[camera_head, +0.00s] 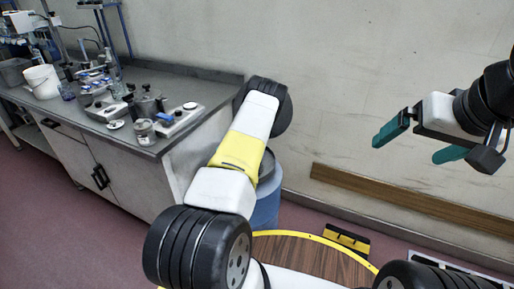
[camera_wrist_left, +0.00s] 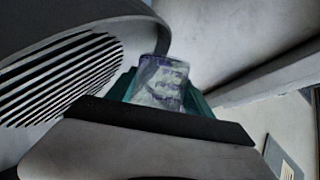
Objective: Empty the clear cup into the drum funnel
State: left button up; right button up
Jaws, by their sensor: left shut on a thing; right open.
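My left gripper (camera_wrist_left: 160,92) shows in the left wrist view, its teal fingers shut on the clear cup (camera_wrist_left: 160,80). The cup is see-through with bluish-purple tints; its contents and tilt cannot be told. A large round grey piece with dark slots (camera_wrist_left: 60,75), seemingly the drum funnel, lies left of the cup; whether they touch is unclear. In the head view my left arm reaches over the blue drum (camera_head: 266,208), hiding the left gripper, the cup and most of the drum's top. My right gripper (camera_head: 420,143) is open and empty at the right, before the wall.
A round wooden top with a yellow rim (camera_head: 305,256) is in front. A brown rail (camera_head: 410,200) runs along the wall.

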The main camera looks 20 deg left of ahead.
pick_arm(q)
jog(key=shift+f+n+h, duration=0.45)
jog(key=shift+n+h, duration=0.05)
jog(key=shift+n, duration=0.2)
jog(key=shift+a+r+n+h, duration=0.2)
jog(key=shift+r+n+h, duration=0.15)
jog(key=shift+n+h, duration=0.05)
jog(key=shift+s+a+r+n+t+h, duration=0.3)
jog(key=shift+a+r+n, duration=0.1)
jog(key=shift+r, duration=0.15)
jog(key=shift+s+a+r+n+t+h, duration=0.2)
jog(key=shift+a+r+n+t, duration=0.1)
jog(key=shift+r+n, duration=0.15)
jog(key=shift+s+a+f+n+b, duration=0.1)
jog(key=shift+a+f+n+b, duration=0.1)
jog(key=shift+f+n+b, duration=0.1)
jog(key=shift+s+a+n+h, duration=0.1)
jog(key=shift+a+n+h, duration=0.15)
jog(key=shift+h, duration=0.25)
jog(key=shift+s+a+r+n+t+h, duration=0.35)
jog(key=shift+a+r+n+t+h, duration=0.3)
jog(key=shift+n, duration=0.45)
jog(key=shift+d, duration=0.1)
